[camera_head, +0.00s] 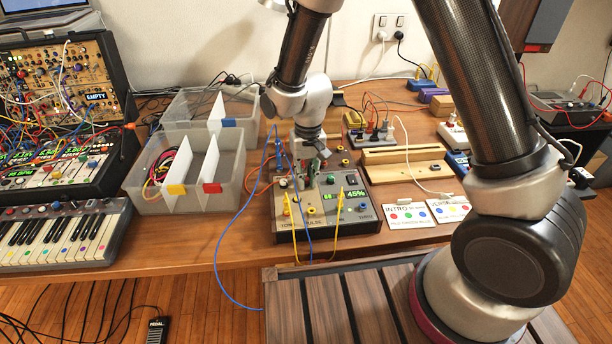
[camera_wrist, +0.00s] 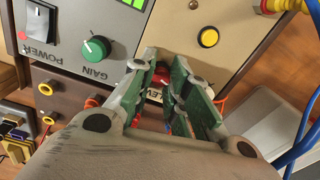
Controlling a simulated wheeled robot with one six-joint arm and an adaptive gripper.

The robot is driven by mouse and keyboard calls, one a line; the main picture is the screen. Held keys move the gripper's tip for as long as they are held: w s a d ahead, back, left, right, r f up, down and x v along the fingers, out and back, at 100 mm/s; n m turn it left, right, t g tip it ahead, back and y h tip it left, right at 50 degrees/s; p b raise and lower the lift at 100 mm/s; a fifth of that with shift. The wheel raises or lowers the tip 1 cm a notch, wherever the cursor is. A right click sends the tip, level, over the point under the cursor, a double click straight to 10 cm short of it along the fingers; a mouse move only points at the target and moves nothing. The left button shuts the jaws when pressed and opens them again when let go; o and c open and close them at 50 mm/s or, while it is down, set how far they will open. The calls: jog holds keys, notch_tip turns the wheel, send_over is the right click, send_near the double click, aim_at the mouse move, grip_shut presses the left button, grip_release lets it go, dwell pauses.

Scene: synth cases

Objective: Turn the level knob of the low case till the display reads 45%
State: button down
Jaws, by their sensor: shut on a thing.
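The low case (camera_head: 345,222) sits near the table's front edge, under my gripper. Its green display (camera_head: 356,194) reads 45% in the head view. My gripper (camera_head: 305,180) reaches down onto the case's upper left part. In the wrist view my gripper (camera_wrist: 166,88) is shut on the level knob (camera_wrist: 164,71), beside the partly covered LEVEL label. Only a small reddish part of the knob shows between the fingers.
Blue and yellow cables hang over the case's front. A clear bin (camera_head: 228,196) with dividers stands at left, beside a keyboard (camera_head: 60,232). A wooden slotted block (camera_head: 402,170) and white cards (camera_head: 409,215) lie at right.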

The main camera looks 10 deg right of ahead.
aim_at(308, 179)
jog(key=c, duration=1.3)
grip_release()
jog(key=shift+c, duration=0.2)
notch_tip(308, 179, up, 12)
jog(key=shift+d, duration=0.2)
